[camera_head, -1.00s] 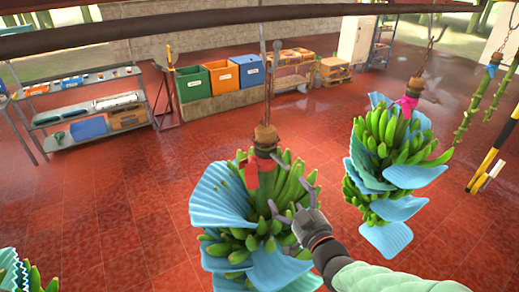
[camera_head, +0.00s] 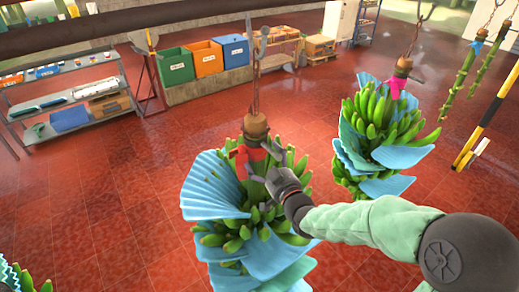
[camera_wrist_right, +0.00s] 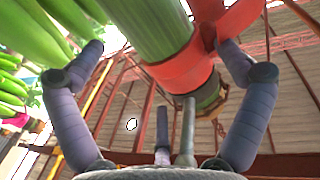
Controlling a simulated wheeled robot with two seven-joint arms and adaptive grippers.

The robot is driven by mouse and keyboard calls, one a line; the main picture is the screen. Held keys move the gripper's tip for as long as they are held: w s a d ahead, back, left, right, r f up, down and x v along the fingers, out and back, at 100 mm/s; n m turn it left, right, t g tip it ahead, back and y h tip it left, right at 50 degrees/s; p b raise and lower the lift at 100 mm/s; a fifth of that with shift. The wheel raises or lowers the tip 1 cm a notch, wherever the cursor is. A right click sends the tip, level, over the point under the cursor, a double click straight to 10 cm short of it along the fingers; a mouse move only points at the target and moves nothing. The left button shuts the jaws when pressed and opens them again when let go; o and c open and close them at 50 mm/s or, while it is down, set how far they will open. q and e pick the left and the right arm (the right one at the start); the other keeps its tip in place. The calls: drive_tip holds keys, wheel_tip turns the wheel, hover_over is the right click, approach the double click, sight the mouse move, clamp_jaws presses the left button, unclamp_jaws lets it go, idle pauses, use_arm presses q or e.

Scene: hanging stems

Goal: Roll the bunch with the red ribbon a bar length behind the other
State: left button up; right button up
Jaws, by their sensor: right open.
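The bunch with the red ribbon (camera_head: 238,225) hangs upright in the middle of the head view, green fruit with blue sheets between. Its red ribbon (camera_head: 240,160) is tied at the stem, below a brown stem end on a chain. The other bunch (camera_head: 385,125), with a pink ribbon (camera_head: 394,86), hangs to the right and farther off. My right gripper (camera_head: 264,160) is open at the stem by the red ribbon. In the right wrist view the stem (camera_wrist_right: 150,25) and ribbon (camera_wrist_right: 190,72) lie between the spread fingers. My left gripper is not in view.
A dark bar (camera_head: 160,18) crosses the top. Part of another bunch (camera_head: 25,283) shows at the lower left corner. Shelves and coloured bins (camera_head: 175,67) are at the back. The red floor between is clear.

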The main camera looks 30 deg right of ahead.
sight(263, 156)
drive_tip(key=shift+w+d+p, duration=0.15)
drive_tip(key=shift+w+p, duration=0.1)
drive_tip(key=shift+w, duration=0.9)
drive_tip(key=shift+w+d+p, duration=0.1)
drive_tip(key=shift+w+p, duration=0.15)
drive_tip(key=shift+w, duration=0.85)
